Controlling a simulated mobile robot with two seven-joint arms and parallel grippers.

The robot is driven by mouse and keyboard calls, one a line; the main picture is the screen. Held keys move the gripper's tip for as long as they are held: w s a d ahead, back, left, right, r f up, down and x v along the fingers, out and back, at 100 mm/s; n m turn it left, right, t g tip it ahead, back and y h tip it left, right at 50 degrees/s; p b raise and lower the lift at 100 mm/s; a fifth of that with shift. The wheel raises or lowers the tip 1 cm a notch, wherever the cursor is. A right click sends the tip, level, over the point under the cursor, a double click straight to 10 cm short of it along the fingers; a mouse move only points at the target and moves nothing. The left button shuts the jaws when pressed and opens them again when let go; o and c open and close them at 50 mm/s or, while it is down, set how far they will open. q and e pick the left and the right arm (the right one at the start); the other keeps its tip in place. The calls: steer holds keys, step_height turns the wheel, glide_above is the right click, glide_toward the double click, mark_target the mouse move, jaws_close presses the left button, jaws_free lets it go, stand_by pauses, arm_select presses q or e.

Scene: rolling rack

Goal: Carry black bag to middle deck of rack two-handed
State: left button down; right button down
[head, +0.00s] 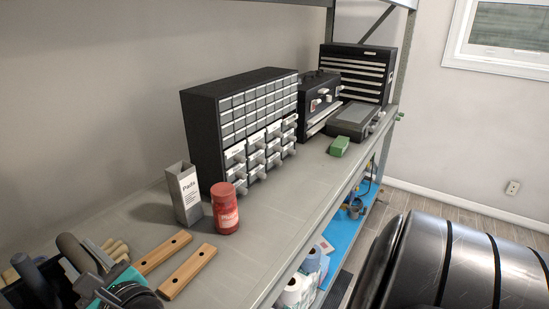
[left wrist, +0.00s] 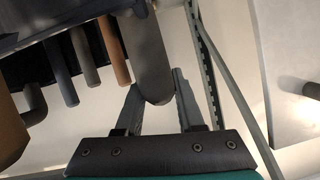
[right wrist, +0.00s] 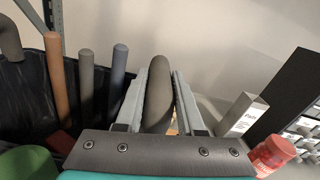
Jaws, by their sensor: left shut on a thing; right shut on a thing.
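The black bag (head: 25,293) is at the lower left corner of the head view, mostly cut off, with tool handles standing in it. Its dark side also shows in the right wrist view (right wrist: 25,95) and the left wrist view (left wrist: 62,50). My right gripper (head: 100,268) is shut on a thick grey handle (right wrist: 158,85) of the bag. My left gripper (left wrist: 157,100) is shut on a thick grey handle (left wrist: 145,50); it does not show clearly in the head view. The bag's underside is hidden, so I cannot tell whether it touches the deck.
On the rack's grey deck (head: 280,195) stand a Pads box (head: 184,192), a red jar (head: 225,208), a drawer cabinet (head: 205,130), toolboxes (head: 355,70) and a green block (head: 339,146). Two wooden bars (head: 188,272) lie near the bag. A dark barrel-like object (head: 470,265) is lower right.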

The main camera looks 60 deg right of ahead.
arm_select(q)
steer(key=shift+a+f+b, duration=0.1)
steer(key=shift+a+b, duration=0.05)
steer(key=shift+b, duration=0.25)
arm_select(e)
steer(key=shift+d+f, duration=0.1)
steer(key=shift+f, duration=0.05)
arm_select(q)
steer(key=c, duration=1)
jaws_free()
steer(key=shift+f, duration=0.4)
arm_select(e)
steer(key=c, duration=1)
jaws_free()
steer(key=shift+f, duration=0.45)
arm_select(q)
steer(key=o, duration=0.3)
steer(key=shift+s+r, duration=0.1)
steer(key=shift+s, duration=0.05)
arm_select(e)
steer(key=o, duration=0.3)
steer(key=shift+s+r, duration=0.15)
arm_select(q)
steer(key=shift+o, duration=0.9)
arm_select(e)
steer(key=shift+o, duration=0.9)
